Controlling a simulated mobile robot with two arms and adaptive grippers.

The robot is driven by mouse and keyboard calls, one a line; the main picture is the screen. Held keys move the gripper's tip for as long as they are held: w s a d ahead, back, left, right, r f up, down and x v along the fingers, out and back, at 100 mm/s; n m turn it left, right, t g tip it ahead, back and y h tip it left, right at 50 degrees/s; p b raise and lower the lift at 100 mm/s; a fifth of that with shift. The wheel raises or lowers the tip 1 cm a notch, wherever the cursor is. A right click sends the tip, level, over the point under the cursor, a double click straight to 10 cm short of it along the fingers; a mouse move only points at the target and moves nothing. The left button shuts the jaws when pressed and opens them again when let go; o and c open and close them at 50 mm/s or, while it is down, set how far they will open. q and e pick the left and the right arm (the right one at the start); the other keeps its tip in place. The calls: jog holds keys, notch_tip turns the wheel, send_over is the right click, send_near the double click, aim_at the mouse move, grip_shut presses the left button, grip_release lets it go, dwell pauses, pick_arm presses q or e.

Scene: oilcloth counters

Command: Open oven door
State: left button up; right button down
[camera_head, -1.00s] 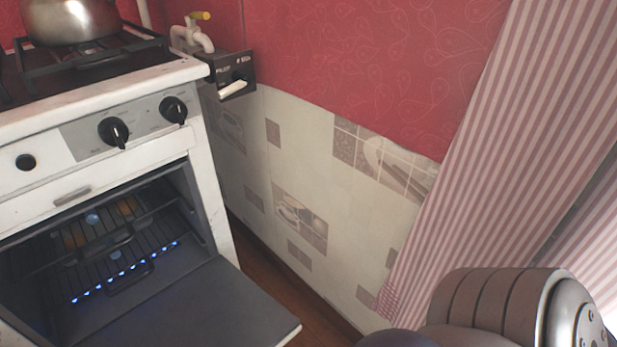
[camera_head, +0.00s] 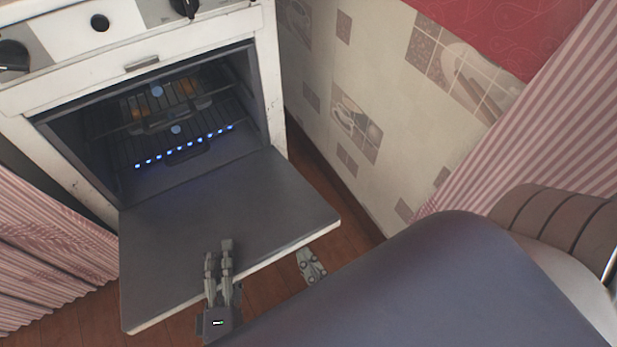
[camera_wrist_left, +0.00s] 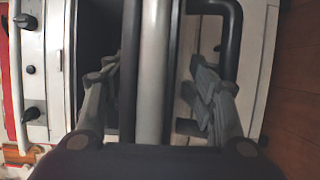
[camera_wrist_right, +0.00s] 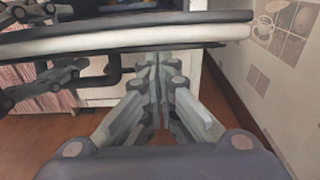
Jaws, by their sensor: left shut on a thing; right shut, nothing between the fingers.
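The oven door (camera_head: 215,215) hangs swung down, about level, in front of the white oven (camera_head: 195,55). My left gripper (camera_head: 218,250) is at the door's front edge. In the left wrist view its fingers stand on both sides of the door's edge (camera_wrist_left: 153,70), closed on it. My right gripper (camera_head: 310,265) is just beyond the front edge near the door's right corner, partly hidden. In the right wrist view its fingers (camera_wrist_right: 155,80) are shut and empty, below the door edge (camera_wrist_right: 140,38). A dark handle (camera_wrist_right: 113,75) shows under the door.
Blue flames (camera_head: 185,148) glow inside the oven, with racks (camera_head: 150,110) above. A tiled wall (camera_head: 350,90) stands to the right, with a striped curtain (camera_head: 530,130) nearer me. Another striped curtain (camera_head: 45,255) hangs at left. Wooden floor (camera_head: 345,240) lies below.

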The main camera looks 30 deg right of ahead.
pick_arm(q)
jog(key=shift+w+d+r, duration=0.15)
jog(key=shift+w+r, duration=0.35)
jog(key=shift+r, duration=0.2)
jog(key=shift+f, duration=0.15)
pick_arm(e)
jog(key=shift+w+r, duration=0.15)
jog(key=shift+r, duration=0.45)
jog(key=shift+w+r, duration=0.15)
jog(key=shift+r, duration=0.45)
pick_arm(q)
jog(key=o, duration=0.7)
jog(key=shift+w+d+f, duration=0.1)
jog(key=shift+d+f, duration=0.1)
jog(key=shift+f, duration=0.05)
jog(key=shift+c, duration=0.9)
pick_arm(e)
jog(key=shift+w+d+f, duration=0.1)
jog(key=shift+w+d, duration=0.1)
jog(key=shift+d, duration=0.05)
